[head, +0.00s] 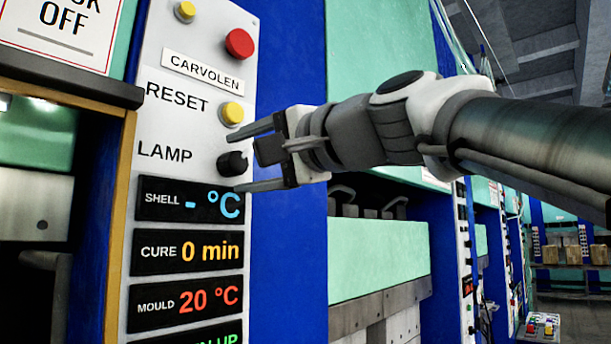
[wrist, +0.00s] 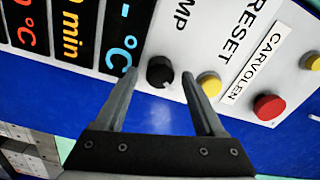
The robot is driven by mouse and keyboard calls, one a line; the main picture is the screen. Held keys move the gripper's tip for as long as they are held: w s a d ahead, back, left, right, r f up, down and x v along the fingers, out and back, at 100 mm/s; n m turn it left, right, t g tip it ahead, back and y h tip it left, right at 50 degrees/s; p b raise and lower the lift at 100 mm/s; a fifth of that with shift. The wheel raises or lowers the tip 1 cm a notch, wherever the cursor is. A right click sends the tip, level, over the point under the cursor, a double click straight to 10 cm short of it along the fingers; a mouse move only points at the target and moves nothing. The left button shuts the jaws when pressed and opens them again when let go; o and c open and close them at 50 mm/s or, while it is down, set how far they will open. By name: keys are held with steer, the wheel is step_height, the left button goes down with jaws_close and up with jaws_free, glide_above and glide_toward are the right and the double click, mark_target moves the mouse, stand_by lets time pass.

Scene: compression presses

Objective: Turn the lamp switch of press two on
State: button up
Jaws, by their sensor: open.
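The lamp switch (head: 232,163) is a black rotary knob on the pale control panel, right of the word LAMP. In the head view my gripper (head: 236,160) reaches in from the right, its two fingers spread above and below the knob. In the wrist view the knob (wrist: 160,72) sits between and slightly beyond the open fingertips of my gripper (wrist: 158,74). A pale mark shows on the knob's lower right side there. I cannot tell whether the fingers touch it. The gripper is empty.
A yellow RESET button (head: 231,113) lies just above the upper finger. A red button (head: 239,43) and another yellow button (head: 185,11) are higher up. The SHELL display (head: 165,200) is just below the lower finger. A blue press column (head: 288,240) stands right of the panel.

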steer(key=b+v, duration=0.3)
steer(key=v, duration=1.4)
steer(key=shift+d, duration=0.25)
steer(key=shift+s, duration=0.1)
steer(key=w+d+f+g+h, duration=0.15)
steer(key=f+h, duration=0.25)
steer(key=f, duration=1)
steer(key=w+d+f+g+h, duration=0.1)
steer(key=w+f+h, duration=0.25)
steer(key=f, duration=0.95)
steer(key=s+d+f+n+g+h, duration=0.1)
steer(key=s+d+f+h, duration=0.1)
steer(key=f, duration=0.6)
steer(key=s+d+f+n+g+h, duration=0.1)
steer(key=s+d+f+n+h, duration=0.1)
steer(key=f, duration=0.6)
steer(key=s+d+f+n+g+h, duration=0.1)
steer(key=s+d+f+n+h, duration=0.1)
steer(key=f, duration=0.6)
steer(key=shift+s+d+f+g, duration=0.4)
steer(key=shift+s+d, duration=0.2)
steer(key=shift+s, duration=0.1)
